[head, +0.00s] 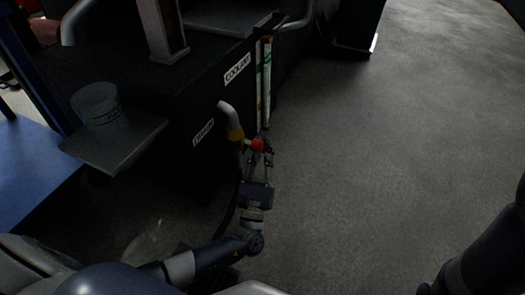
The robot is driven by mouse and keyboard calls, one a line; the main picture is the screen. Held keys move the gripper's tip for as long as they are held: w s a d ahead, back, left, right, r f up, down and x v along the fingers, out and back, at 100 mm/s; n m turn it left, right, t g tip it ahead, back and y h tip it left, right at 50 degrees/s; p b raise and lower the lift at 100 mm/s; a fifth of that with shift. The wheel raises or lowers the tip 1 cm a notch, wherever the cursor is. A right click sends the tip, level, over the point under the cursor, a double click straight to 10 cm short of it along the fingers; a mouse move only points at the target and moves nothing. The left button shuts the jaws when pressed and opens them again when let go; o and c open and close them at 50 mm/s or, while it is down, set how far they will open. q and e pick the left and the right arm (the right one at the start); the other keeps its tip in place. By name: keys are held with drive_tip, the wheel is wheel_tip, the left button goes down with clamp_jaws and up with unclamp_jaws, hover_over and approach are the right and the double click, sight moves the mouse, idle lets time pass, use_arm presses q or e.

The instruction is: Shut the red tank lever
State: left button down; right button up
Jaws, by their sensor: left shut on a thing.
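The red lever (257,144) shows as a small red end beside a brass-coloured valve (235,133) at the foot of a bent grey pipe (226,108) on the dark tank (187,110). My left gripper (262,151) is at the lever, with its fingers shut on it. The fingers partly cover the lever, so its exact angle is hard to tell. My right gripper is not in view; only part of my right arm shows at the lower right.
A clear bucket (97,104) stands on a grey shelf (112,158) at the left. The tank bears a COOLANT label (237,69) and a sight gauge (265,85). A dark hose (230,212) hangs below the valve. The grey floor (390,130) at the right is clear.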

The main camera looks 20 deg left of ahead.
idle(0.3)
use_arm(q)
drive_tip(key=c, duration=1.6)
unclamp_jaws()
drive_tip(key=shift+o, duration=0.2)
drive_tip(key=v, duration=0.7)
drive_tip(key=shift+s+f, duration=0.2)
